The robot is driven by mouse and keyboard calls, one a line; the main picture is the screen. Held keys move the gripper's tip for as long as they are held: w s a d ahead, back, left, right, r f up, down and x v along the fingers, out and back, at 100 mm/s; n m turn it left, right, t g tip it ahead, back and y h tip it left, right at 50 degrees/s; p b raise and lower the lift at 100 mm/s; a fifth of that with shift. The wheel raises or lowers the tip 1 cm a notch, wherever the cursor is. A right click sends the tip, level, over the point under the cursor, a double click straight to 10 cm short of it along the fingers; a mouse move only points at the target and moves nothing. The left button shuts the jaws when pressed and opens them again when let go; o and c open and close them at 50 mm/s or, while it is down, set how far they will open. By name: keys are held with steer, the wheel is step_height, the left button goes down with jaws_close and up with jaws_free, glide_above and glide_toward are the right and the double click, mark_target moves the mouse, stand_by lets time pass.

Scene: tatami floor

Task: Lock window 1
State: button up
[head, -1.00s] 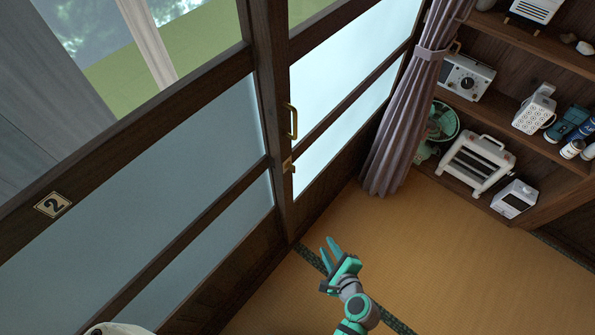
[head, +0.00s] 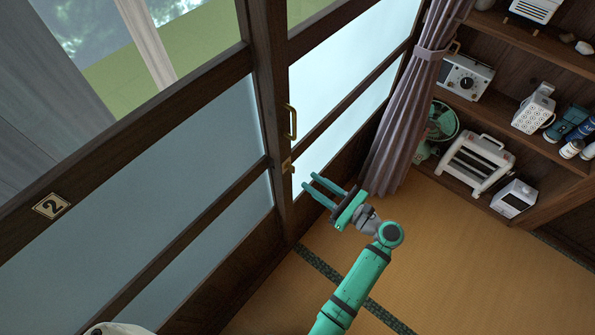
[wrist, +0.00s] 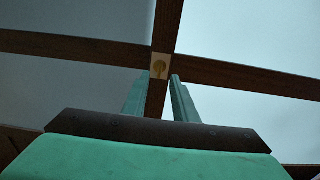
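Two sliding window panels meet at a dark wooden upright. A small brass lock (head: 287,166) sits on the upright, below a brass pull handle (head: 290,122). My gripper (head: 313,186) is open and empty, below and right of the lock in the head view. In the wrist view its fingers (wrist: 154,85) point at the lock, apart from each other.
A gathered mauve curtain (head: 409,110) hangs to the right of the window. Shelves (head: 535,150) with a radio, heater, fan and other items stand at the right. The tatami floor (head: 440,255) is clear.

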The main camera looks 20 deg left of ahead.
mark_target(292, 169)
steer(key=x, duration=0.7)
jaws_close()
